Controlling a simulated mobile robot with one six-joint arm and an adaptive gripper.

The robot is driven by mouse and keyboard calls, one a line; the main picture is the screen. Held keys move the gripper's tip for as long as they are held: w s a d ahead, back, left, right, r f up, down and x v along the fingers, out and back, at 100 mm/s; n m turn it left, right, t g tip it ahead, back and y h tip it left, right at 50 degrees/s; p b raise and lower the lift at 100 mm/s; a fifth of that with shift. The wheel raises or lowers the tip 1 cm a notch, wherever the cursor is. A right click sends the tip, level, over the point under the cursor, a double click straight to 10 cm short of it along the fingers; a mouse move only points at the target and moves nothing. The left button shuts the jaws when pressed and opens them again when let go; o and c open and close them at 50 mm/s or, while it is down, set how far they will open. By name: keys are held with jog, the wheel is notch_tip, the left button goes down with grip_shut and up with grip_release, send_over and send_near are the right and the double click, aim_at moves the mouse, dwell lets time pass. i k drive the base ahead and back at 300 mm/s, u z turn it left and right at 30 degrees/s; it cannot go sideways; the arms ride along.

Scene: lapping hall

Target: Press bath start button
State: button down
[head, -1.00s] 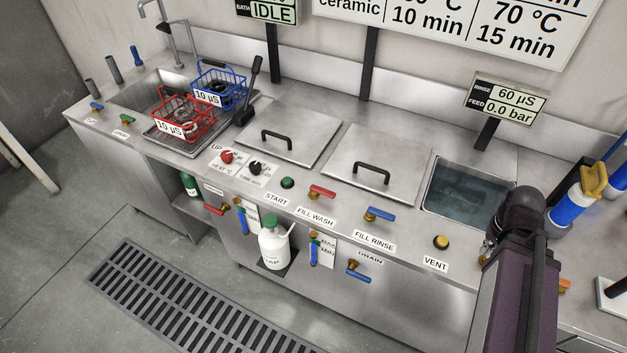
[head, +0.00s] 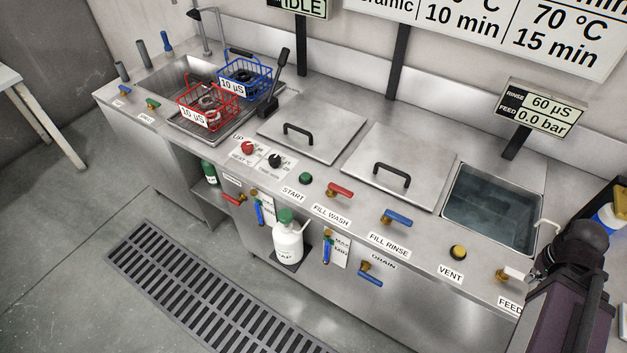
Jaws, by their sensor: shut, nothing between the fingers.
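The bath start button is a small green round button (head: 306,178) on the front strip of the steel bench, above the START label (head: 293,194). It sits between the black knob (head: 275,161) and the red FILL WASH lever (head: 340,190). Nothing covers or touches it. The bath display (head: 301,6) at the top reads IDLE. My arm shows at the lower right, well away from the button. My gripper is not in the picture.
Two lidded tanks with black handles (head: 391,176) stand behind the strip. An open water tank (head: 490,206) is at right. Blue (head: 397,217) and white levers, a yellow VENT button (head: 458,252) and a black upright lever (head: 278,82) stick up.

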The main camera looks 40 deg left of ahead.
aim_at(304, 176)
jog(key=z, duration=0.1)
jog(key=k, duration=1.35)
jog(key=u, duration=2.2)
jog(key=i, duration=0.7)
jog(key=z, duration=0.2)
